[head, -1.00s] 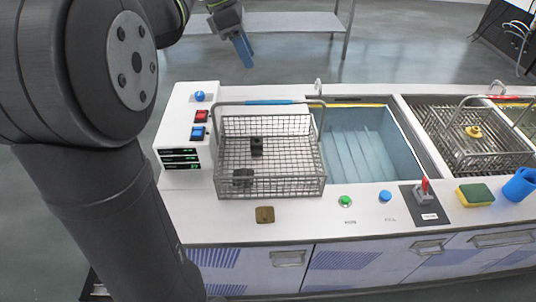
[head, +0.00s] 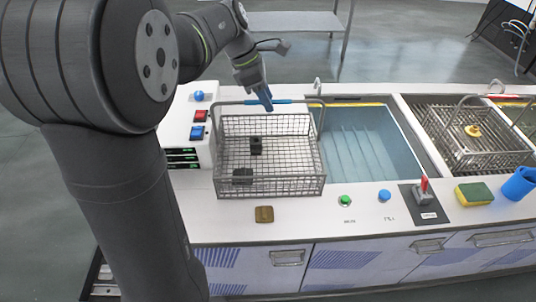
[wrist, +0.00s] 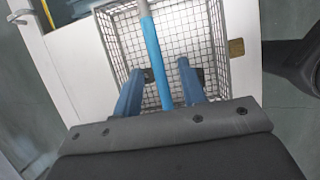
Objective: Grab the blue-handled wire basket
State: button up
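The wire basket (head: 300,188) stands on the white counter, left of the open tank. Its raised handle has a blue grip (head: 284,101) along the top bar, and dark small parts (head: 256,146) lie inside. My gripper (head: 267,104) is at the blue grip in the head view. In the wrist view my gripper (wrist: 157,85) is open, with its two blue fingers apart on either side of the blue grip (wrist: 158,60). The grip runs between the fingers with a gap on each side. The basket mesh (wrist: 113,35) shows below it.
A box with a red button (head: 201,116) and a blue button stands left of the basket. A water-filled tank (head: 370,140) lies to the right, then a second wire basket (head: 481,152) with a red-gripped handle. A sponge (head: 474,194) and blue cup (head: 520,184) sit front right.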

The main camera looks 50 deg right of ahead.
jog(key=x, duration=0.3)
jog(key=shift+f, duration=0.35)
grip_shut()
jog(key=shift+d+r, duration=0.1)
jog(key=shift+r, duration=0.05)
dwell(1.0)
